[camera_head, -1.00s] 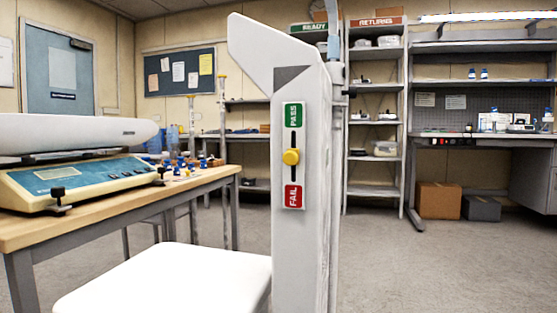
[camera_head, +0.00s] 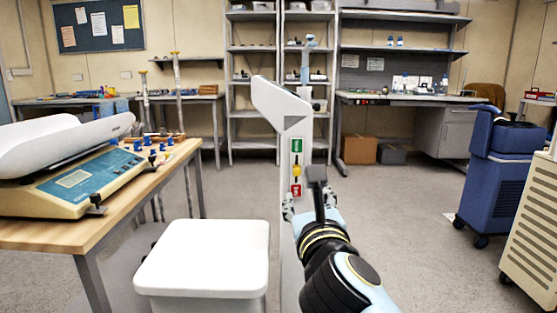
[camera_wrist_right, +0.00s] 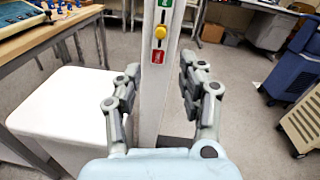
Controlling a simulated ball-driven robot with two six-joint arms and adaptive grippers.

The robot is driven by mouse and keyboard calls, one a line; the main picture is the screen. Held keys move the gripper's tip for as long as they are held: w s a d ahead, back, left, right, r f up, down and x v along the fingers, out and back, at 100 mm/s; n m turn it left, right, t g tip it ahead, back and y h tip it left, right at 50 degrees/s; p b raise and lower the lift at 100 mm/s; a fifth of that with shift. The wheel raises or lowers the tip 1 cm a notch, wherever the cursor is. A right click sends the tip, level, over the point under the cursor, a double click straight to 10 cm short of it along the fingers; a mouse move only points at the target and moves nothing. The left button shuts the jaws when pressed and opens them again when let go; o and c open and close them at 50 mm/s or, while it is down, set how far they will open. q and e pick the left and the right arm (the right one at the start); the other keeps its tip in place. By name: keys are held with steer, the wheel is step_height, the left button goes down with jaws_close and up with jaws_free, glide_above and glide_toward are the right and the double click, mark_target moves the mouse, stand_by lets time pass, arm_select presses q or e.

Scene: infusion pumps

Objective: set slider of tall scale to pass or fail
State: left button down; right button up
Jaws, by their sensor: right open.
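The tall scale (camera_head: 291,118) is a white column with a slanted head, standing in the middle of the head view. On its face are a green PASS label (camera_head: 297,145), a red FAIL label (camera_head: 295,190) and a yellow slider knob (camera_head: 296,170) between them. In the right wrist view the knob (camera_wrist_right: 160,32) sits between the green label and the red label (camera_wrist_right: 158,57). My right gripper (camera_wrist_right: 156,80) is open and empty, its fingers to either side of the column, below the knob. In the head view its arm partly covers the column. My left gripper is not in view.
A white seat-like platform (camera_head: 205,255) stands left of the column. A wooden table (camera_head: 60,236) with a baby scale (camera_head: 75,183) is at the left. A blue cart (camera_head: 497,180) and a cream cabinet (camera_head: 535,230) stand at the right. Floor between is clear.

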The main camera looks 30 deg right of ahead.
mark_target(297, 173)
steer(key=b+x, duration=0.3)
steer(key=x, duration=0.7)
steer(key=shift+w+r, duration=0.15)
steer(key=shift+w+d+r, duration=0.1)
steer(key=shift+w+d, duration=0.15)
steer(key=shift+w, duration=0.1)
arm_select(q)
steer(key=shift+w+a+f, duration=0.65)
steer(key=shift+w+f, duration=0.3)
arm_select(e)
steer(key=shift+c, duration=0.3)
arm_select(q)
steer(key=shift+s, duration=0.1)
arm_select(e)
jaws_close()
